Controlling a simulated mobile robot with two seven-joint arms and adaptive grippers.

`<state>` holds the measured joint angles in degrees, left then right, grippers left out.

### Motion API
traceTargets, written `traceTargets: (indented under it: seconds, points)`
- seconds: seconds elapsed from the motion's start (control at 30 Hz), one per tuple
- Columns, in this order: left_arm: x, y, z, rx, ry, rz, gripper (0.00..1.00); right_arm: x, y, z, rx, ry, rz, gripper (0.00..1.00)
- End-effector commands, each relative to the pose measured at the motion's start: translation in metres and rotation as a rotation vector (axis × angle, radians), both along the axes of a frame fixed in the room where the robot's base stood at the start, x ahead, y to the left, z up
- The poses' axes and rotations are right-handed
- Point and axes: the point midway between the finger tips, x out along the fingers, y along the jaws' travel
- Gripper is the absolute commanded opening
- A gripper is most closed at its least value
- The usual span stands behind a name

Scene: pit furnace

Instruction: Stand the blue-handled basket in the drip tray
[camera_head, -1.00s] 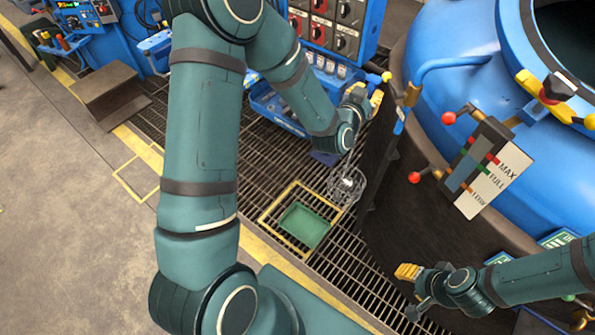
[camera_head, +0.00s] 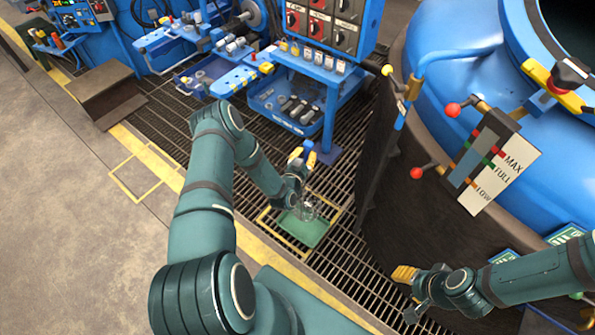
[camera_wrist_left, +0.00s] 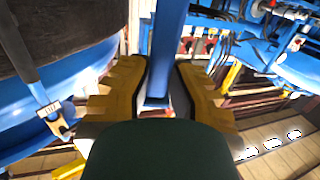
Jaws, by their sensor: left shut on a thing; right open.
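The basket (camera_head: 309,207) is a small wire basket, partly hidden behind my left wrist. It overlaps the far part of the green drip tray (camera_head: 303,231) in the head view; I cannot tell whether it touches the tray. My left gripper (camera_head: 299,158) has yellow fingers and is shut, with the basket beside its wrist. In the left wrist view a blue bar (camera_wrist_left: 166,55) shows between the fingers (camera_wrist_left: 163,95), seemingly the basket's handle. My right gripper (camera_head: 408,292) is open and empty at the lower right, apart from the tray.
The tray lies on dark floor grating inside a yellow outline. A blue workbench (camera_head: 300,62) with a lower shelf (camera_head: 285,106) stands behind it. The dark furnace wall (camera_head: 425,215) and a lever post (camera_head: 388,130) rise to the right. Grating near the tray is clear.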

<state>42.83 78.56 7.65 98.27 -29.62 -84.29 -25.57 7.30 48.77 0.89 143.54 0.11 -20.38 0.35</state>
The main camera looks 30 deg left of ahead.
Motion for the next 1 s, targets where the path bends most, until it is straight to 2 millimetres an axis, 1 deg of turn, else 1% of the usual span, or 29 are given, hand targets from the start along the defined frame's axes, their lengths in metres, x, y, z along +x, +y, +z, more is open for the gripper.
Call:
traceTargets:
  seconds: [0.03, 0.1, 0.2, 0.37, 0.57, 0.77, 1.0]
  points:
    - [-0.007, 0.004, -0.014, -0.003, -0.009, 0.012, 0.00, 0.000, 0.000, -0.002, 0.000, 0.001, 0.000, 0.47]
    - [-0.016, 0.007, -0.028, -0.005, -0.014, 0.022, 0.00, -0.001, 0.000, -0.003, 0.000, 0.002, 0.002, 0.47]
    - [-0.025, 0.010, -0.043, -0.008, -0.022, 0.034, 0.00, -0.001, 0.000, -0.004, 0.000, 0.003, 0.002, 0.47]
    - [-0.033, 0.011, -0.055, -0.010, -0.027, 0.041, 0.00, -0.002, 0.000, -0.005, 0.000, 0.004, 0.003, 0.47]
    - [-0.034, 0.012, -0.063, -0.009, -0.028, 0.043, 0.00, -0.002, 0.000, -0.010, 0.002, 0.006, 0.004, 0.47]
    - [-0.034, 0.012, -0.078, -0.009, -0.028, 0.043, 0.00, -0.004, 0.001, -0.022, 0.002, 0.009, 0.008, 0.47]
    - [-0.034, 0.012, -0.104, -0.009, -0.028, 0.042, 0.00, -0.002, 0.000, -0.043, 0.001, 0.003, 0.008, 0.47]
